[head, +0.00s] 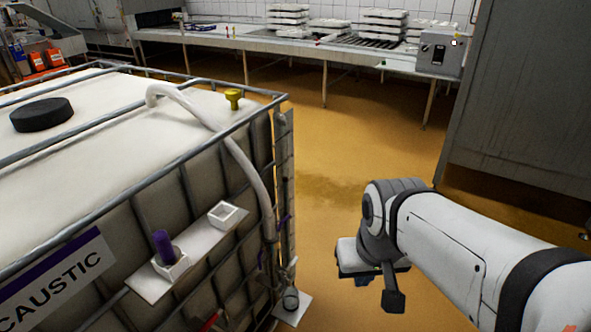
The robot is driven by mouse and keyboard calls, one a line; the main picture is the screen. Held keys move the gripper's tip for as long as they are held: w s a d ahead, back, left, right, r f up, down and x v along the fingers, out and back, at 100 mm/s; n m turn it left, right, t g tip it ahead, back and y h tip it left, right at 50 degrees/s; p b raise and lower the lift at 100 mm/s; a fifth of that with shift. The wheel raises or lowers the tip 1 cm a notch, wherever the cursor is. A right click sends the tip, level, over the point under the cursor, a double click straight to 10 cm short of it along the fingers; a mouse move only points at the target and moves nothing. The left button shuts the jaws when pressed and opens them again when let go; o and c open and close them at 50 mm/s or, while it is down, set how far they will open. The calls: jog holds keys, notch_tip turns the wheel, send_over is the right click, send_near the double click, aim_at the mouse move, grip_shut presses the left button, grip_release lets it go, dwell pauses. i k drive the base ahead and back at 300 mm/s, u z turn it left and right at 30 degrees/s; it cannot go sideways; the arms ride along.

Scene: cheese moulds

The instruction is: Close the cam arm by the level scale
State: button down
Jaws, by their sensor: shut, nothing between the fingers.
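A caged white tank (105,110) with a "CAUSTIC" label (55,285) fills the left. A pale upright strip (285,165), which looks like the level scale, runs down its near right corner. A pale hose (245,165) comes down beside the strip to a coupling (290,298) on a small white plate. Small purple and dark parts show by the strip; I cannot tell which is the cam arm or how it stands. My gripper (378,293) is right of the coupling, apart from it, over the floor. It is shut and empty, its fingertips partly hidden.
A white bracket (141,288) on the tank's side carries a purple-topped holder (163,248) and an empty square holder (228,215). A red part (210,321) shows below. The orange floor (345,140) is clear behind my gripper. A grey cabinet (525,90) stands at right.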

aim_at(289, 216)
jog(key=z, duration=1.7)
jog(key=k, duration=0.75)
jog(key=u, duration=1.1)
jog(key=i, duration=1)
jog(key=u, duration=0.05)
